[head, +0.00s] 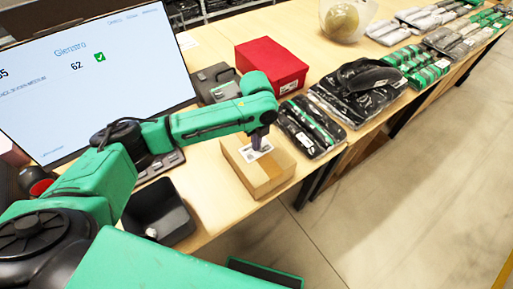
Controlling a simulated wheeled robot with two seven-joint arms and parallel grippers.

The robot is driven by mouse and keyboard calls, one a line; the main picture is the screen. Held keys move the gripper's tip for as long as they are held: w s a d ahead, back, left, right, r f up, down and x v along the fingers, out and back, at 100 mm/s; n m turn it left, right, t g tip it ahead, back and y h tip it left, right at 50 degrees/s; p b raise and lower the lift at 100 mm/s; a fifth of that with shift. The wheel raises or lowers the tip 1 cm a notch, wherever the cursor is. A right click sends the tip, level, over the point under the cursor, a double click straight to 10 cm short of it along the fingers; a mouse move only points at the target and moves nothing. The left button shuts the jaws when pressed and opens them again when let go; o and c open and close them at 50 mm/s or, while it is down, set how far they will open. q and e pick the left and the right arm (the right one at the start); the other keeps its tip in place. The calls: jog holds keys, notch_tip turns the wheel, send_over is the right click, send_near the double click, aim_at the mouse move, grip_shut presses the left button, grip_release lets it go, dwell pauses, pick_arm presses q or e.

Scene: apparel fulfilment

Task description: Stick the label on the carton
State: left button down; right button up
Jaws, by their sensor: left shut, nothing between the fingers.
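The carton (269,179) is a brown cardboard box near the table's front edge. A white label (257,152) with dark print lies on the carton's upper face. My left gripper (257,146) points down at the label from above, its fingers shut with nothing between them. The fingertips are at or just above the label; I cannot tell whether they touch it. The arm hides part of the carton's back side. My right gripper is not in view.
A monitor (88,75) stands at the back left. A black tray (157,215) sits at the table's left front. A red box (271,64) is behind the carton. Bagged black garments (311,127) lie close on its right. A clear bowl (344,20) stands farther back.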

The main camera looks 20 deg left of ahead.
pick_arm(q)
jog(key=shift+s+f+p, duration=0.1)
jog(key=shift+f+p, duration=0.1)
jog(key=shift+p, duration=0.45)
dwell(1.5)
notch_tip(320, 180, up, 8)
jog(key=p, duration=0.8)
jog(key=shift+p, duration=0.4)
